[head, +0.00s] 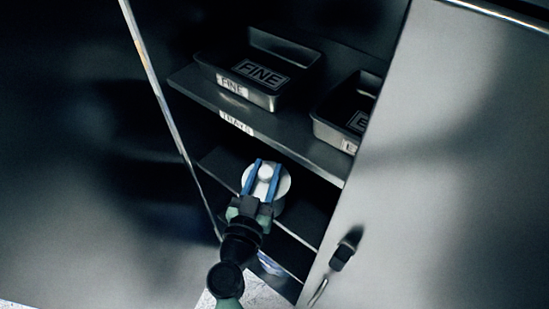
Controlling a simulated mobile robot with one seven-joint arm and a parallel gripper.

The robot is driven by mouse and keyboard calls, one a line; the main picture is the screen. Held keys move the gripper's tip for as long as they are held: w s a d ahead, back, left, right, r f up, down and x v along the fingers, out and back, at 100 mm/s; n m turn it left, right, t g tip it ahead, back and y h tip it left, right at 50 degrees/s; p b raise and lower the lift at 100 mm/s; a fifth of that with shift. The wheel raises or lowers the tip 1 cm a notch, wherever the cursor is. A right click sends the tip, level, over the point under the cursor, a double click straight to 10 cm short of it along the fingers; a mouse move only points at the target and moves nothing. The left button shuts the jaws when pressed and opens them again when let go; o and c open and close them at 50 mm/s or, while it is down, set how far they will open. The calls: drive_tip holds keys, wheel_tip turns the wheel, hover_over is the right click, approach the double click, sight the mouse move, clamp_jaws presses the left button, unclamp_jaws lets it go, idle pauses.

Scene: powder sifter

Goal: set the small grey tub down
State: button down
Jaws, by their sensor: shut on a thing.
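The small grey tub (283,186) is a round, light grey container with a pale round knob (266,172) on top. It is in the lower part of the open cabinet, at the level of the lower shelf. My gripper (263,168) reaches in from the front with its two blue fingers on either side of the knob, shut on the tub from above. The tub's underside is hidden, so I cannot tell whether it touches the shelf.
The upper shelf (290,142), labelled TRAYS, holds a dark tray (268,97) marked FINE and a second tray (325,132) at right, partly hidden by the cabinet door (440,170). The lower shelf (225,165) shows bare surface left of the tub. The door has a dark handle (343,252).

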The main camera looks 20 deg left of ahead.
sight(279, 205)
drive_tip(key=w+f+b, duration=0.3)
drive_tip(key=w, duration=0.3)
drive_tip(key=shift+w+f+b, duration=0.25)
drive_tip(key=shift+w+b, duration=0.05)
drive_tip(key=shift+b, duration=0.1)
drive_tip(key=shift+f, duration=0.15)
drive_tip(key=shift+c, duration=2.4)
unclamp_jaws()
drive_tip(key=s+p, duration=0.1)
drive_tip(key=s, duration=1.1)
